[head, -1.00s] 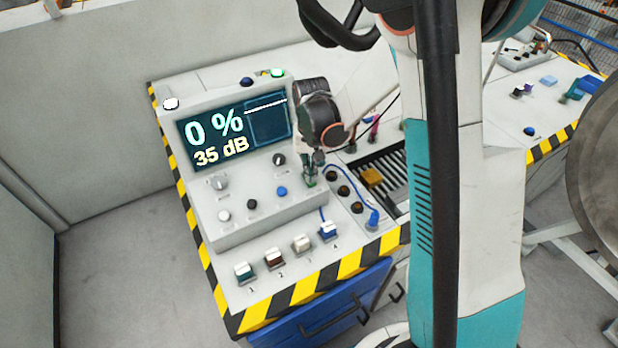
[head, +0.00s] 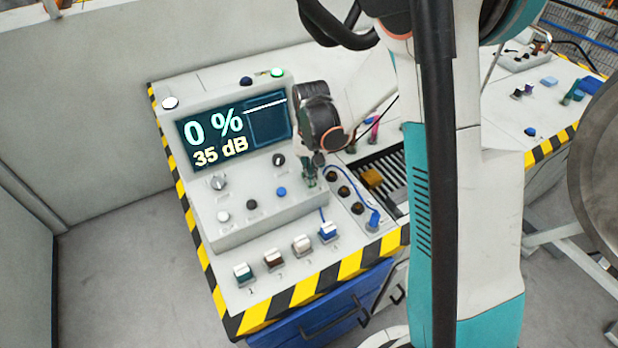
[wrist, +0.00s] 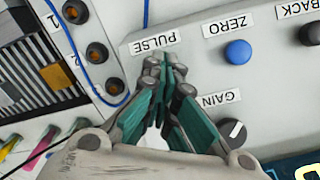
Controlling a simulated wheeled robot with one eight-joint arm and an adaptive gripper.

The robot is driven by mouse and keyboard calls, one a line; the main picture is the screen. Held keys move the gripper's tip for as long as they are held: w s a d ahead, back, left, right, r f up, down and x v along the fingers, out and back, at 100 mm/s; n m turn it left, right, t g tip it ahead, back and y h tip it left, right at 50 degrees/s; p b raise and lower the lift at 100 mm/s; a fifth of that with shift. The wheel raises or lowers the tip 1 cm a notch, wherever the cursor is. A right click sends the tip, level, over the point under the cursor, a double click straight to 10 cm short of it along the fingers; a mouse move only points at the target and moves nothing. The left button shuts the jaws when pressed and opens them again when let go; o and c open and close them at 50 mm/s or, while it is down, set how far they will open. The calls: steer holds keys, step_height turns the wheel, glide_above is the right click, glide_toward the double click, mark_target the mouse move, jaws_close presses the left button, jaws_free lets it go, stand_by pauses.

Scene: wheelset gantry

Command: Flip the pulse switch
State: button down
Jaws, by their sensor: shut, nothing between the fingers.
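The PULSE label (wrist: 155,40) is on the grey control console, just beyond my fingertips in the wrist view. My gripper (wrist: 162,68) is shut with its teal fingers together and nothing seen between them. The pulse switch itself is hidden behind the fingertips, so I cannot tell its position or whether I touch it. In the head view my gripper (head: 310,182) points down at the right end of the console's sloped panel (head: 238,216).
The blue ZERO button (wrist: 238,51) and the GAIN knob (wrist: 232,132) are close to the fingers. Orange-centred sockets (wrist: 97,52) and a blue cable (wrist: 72,45) lie on the other side. The display (head: 235,130) reads 0 % and 35 dB. Several rocker switches (head: 273,259) line the front.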

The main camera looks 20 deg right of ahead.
step_height(320, 180, up, 7)
steer(key=p, duration=0.4)
stand_by(0.4)
stand_by(0.5)
steer(key=s+r+n+t, duration=0.2)
steer(key=s+r+t, duration=0.1)
steer(key=s+r, duration=0.8)
steer(key=s+r+n+t+b, duration=0.1)
steer(key=s+r+t, duration=0.3)
steer(key=s, duration=0.6)
steer(key=shift+s+r+n+b, duration=0.2)
steer(key=shift+r+n+b, duration=0.2)
steer(key=shift+r, duration=0.4)
